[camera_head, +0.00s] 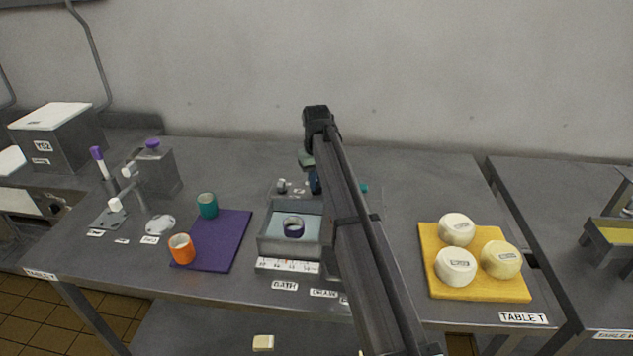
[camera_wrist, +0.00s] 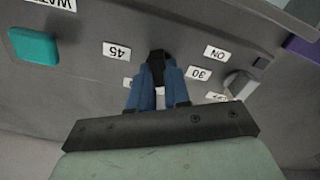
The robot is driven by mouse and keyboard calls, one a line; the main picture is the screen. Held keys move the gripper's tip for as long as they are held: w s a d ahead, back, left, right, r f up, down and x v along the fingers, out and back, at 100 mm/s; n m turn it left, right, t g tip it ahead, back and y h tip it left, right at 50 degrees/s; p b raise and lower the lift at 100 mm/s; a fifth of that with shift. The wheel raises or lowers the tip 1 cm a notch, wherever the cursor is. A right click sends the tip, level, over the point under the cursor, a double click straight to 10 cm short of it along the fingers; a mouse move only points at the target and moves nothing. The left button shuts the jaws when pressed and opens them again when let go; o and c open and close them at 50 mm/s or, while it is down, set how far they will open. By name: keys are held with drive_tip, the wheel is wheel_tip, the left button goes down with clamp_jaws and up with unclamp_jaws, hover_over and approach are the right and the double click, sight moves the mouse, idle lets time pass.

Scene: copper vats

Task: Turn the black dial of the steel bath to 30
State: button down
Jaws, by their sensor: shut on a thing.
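The steel bath (camera_head: 262,238) stands mid-table, with its control panel on the far side. In the wrist view my gripper (camera_wrist: 158,78), with blue fingers, is shut on the black dial (camera_wrist: 158,62). The fingers hide much of the dial, and I cannot tell where it points. The label 45 (camera_wrist: 117,51) is left of the dial and the label 30 (camera_wrist: 198,73) is right of it, both upside down. Two more labels beside the fingers are partly hidden. In the head view my gripper (camera_head: 315,182) is behind the bath, and my arm hides the dial.
In the wrist view a teal button (camera_wrist: 34,46) is left of the dial. A grey switch (camera_wrist: 240,84) is close on the right, near the ON label (camera_wrist: 216,53). A yellow board (camera_head: 437,282) holds white and cream rounds.

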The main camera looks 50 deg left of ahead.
drive_tip(key=n, duration=1.2)
drive_tip(key=shift+n, duration=0.3)
idle(0.4)
drive_tip(key=c, duration=1.1)
unclamp_jaws()
wheel_tip(320, 180, up, 14)
drive_tip(key=shift+f, duration=0.1)
